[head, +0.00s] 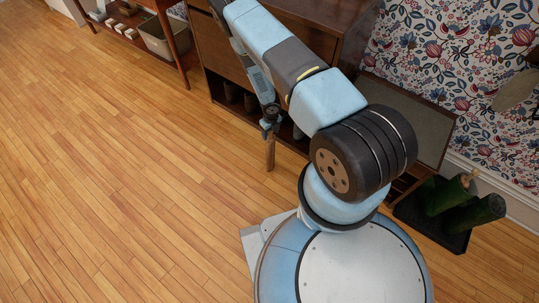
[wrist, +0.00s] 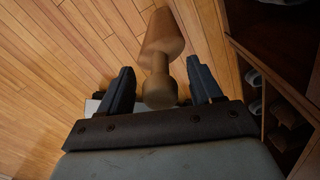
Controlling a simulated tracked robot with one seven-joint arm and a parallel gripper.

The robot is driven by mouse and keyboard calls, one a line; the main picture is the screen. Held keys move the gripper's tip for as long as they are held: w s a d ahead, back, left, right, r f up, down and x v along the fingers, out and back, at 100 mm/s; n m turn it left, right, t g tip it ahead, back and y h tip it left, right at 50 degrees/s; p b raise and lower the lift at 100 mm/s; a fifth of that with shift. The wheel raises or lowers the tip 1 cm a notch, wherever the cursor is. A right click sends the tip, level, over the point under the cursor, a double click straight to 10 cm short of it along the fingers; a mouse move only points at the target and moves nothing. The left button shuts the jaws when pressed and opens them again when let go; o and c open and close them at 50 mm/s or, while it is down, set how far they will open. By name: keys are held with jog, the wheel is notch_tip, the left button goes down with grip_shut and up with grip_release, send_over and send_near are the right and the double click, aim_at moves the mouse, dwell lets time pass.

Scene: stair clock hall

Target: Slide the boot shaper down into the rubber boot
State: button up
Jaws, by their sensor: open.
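The wooden boot shaper (wrist: 162,40) has a round knob, a thin neck and a broad body. In the wrist view its knob lies between the two fingers of my gripper (wrist: 160,66), with gaps on both sides. My gripper (head: 270,124) is open. In the head view the shaper (head: 270,155) shows just below it, over the floor by the cabinet. Two green rubber boots stand at the right: the rear boot (head: 440,197) has a wooden knob sticking out of its top, and the front boot (head: 473,217) shows a dark top with nothing sticking out.
The boots stand on a dark tray (head: 408,213) by the wall. A wooden cabinet (head: 330,35) with open shoe compartments is right behind my gripper. A shelf table with a grey bin (head: 163,38) stands at the back left. The wooden floor (head: 110,170) on the left is clear.

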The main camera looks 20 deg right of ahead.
grip_shut()
dwell(0.4)
